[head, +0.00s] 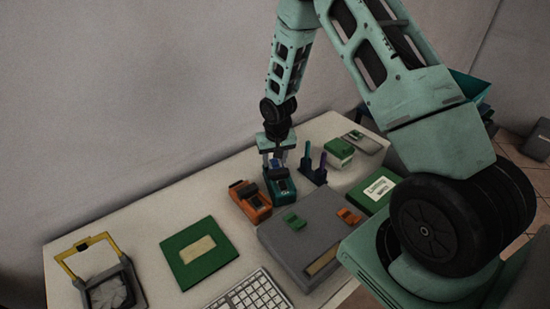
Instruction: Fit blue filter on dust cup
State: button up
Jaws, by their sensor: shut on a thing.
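My gripper (277,167) points down at the back middle of the table. It is shut on a small blue piece (275,164) that looks like the blue filter, mostly hidden by the fingers. Directly below is a dark teal cup-like unit (282,190); I cannot tell whether the blue piece touches it. A similar orange and black unit (249,201) stands close on the left. I cannot tell for certain which unit is the dust cup.
A grey case (305,228) with green and orange clips lies in front.

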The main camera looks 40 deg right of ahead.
jog(key=shift+f, duration=0.15)
jog(key=o, duration=1)
jog(key=shift+o, duration=0.2)
jog(key=shift+r+p, duration=0.8)
jog(key=shift+r, duration=0.3)
jog(key=shift+r+p, duration=1.75)
jog(key=shift+r, duration=0.8)
